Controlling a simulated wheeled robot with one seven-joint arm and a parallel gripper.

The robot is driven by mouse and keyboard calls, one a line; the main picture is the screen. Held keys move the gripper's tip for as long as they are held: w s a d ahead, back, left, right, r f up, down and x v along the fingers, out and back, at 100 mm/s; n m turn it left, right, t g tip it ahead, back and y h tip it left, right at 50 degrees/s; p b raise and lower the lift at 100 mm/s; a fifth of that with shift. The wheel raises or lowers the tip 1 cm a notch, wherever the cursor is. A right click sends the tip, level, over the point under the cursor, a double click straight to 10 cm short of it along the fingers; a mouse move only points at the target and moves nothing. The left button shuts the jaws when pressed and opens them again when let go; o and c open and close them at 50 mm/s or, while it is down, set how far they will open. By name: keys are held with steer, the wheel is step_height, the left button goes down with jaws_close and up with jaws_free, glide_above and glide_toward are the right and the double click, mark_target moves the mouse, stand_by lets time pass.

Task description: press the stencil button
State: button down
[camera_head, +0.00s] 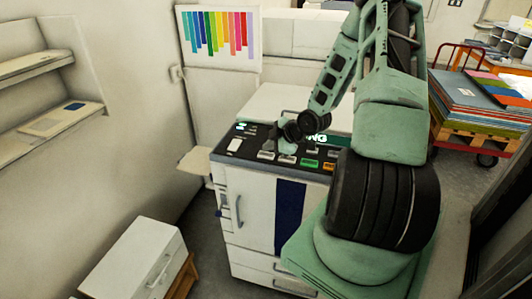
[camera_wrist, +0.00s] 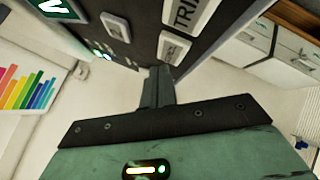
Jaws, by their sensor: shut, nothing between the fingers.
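A light grey printing machine (camera_head: 250,190) has a dark control panel (camera_head: 252,147) on top. Its pale buttons (camera_head: 266,155) sit in a row with a green button (camera_head: 310,163) and an orange button (camera_head: 328,167). I read no stencil label on any of them. My gripper (camera_head: 288,146) is over the panel, and its fingers are shut and empty. In the wrist view, its fingertips (camera_wrist: 160,72) point at the dark panel, close to a pale labelled button (camera_wrist: 173,48). Another button beyond it (camera_wrist: 187,14) shows "TRI". I cannot tell whether the fingertips touch anything.
A lit display (camera_head: 318,138) is partly hidden behind my arm. A wall chart of coloured bars (camera_head: 218,35) hangs behind. Shelves (camera_head: 55,120) are at left, a white drawer box (camera_head: 135,262) at lower left, and a cart of coloured sheets (camera_head: 485,95) at right.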

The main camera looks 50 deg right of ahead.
mark_target(269, 155)
steer(key=shift+r, duration=0.1)
step_height(269, 155, up, 5)
steer(key=p, duration=0.4)
stand_by(0.3)
stand_by(0.8)
